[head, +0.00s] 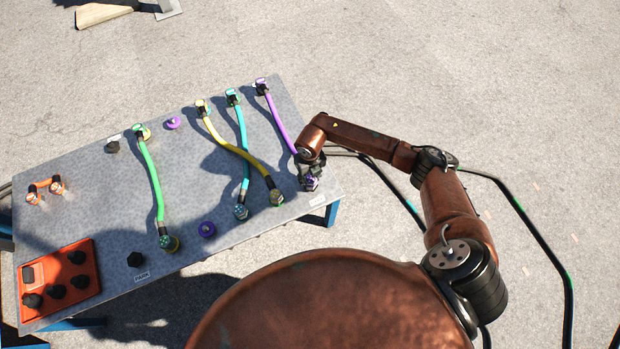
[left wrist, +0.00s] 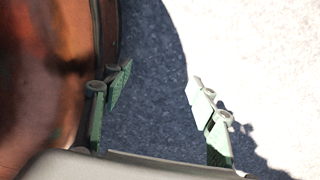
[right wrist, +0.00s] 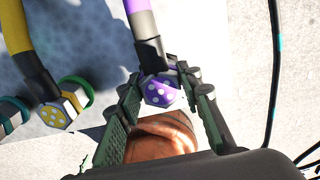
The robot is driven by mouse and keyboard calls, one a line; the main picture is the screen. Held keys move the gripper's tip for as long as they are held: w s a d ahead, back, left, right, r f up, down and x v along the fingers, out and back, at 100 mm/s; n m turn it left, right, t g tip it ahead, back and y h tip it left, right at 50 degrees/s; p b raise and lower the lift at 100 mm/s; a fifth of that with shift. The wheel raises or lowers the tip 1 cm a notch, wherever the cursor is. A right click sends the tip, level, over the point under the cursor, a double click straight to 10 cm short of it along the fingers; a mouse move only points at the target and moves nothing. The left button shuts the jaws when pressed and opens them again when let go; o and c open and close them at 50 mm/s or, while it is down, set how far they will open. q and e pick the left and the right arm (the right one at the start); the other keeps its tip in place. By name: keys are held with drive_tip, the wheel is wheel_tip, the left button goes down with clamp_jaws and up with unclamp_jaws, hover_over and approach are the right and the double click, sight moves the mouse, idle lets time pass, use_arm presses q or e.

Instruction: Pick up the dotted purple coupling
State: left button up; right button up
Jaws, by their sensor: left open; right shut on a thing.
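The dotted purple coupling (right wrist: 162,92) is the near end of the purple cable (head: 280,125), purple with white dots on its face. It also shows in the head view (head: 312,184) near the table's right edge. My right gripper (right wrist: 160,82) is shut on it, one finger on each side, seen in the head view (head: 311,170) too. The cable's far end (head: 262,87) sits at the table's back edge. I cannot tell whether the coupling is clear of the tabletop. My left gripper (left wrist: 160,88) is open and empty in the left wrist view, over shaded ground; it is outside the head view.
The grey table (head: 105,205) also carries a yellow cable (head: 228,145), a cyan cable (head: 243,140) and a green cable (head: 152,180). The yellow coupling (right wrist: 57,113) lies left of the purple one. An orange tray (head: 85,255) stands at the front left. Purple fittings (head: 207,229) are on the table.

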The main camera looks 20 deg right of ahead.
sight(310, 177)
drive_tip(key=shift+r, duration=0.3)
wheel_tip(310, 177, up, 3)
drive_tip(key=shift+f+p, duration=0.15)
drive_tip(key=shift+p, duration=0.55)
drive_tip(key=s+r, duration=0.1)
drive_tip(key=r+p, duration=0.1)
drive_tip(key=shift+s+a+r, duration=0.3)
drive_tip(key=shift+s+a, duration=0.05)
use_arm(q)
drive_tip(key=s+r+p, duration=0.3)
drive_tip(key=shift+s+a+r+p, duration=0.2)
drive_tip(key=shift+s+a+p, duration=0.1)
drive_tip(key=shift+s+a, duration=0.1)
use_arm(e)
drive_tip(key=s+a+r, duration=0.4)
drive_tip(key=s+r, duration=0.1)
drive_tip(key=s, duration=0.6)
drive_tip(key=shift+s+a+r, duration=0.15)
drive_tip(key=shift+s+r, duration=0.05)
drive_tip(key=shift+r, duration=0.1)
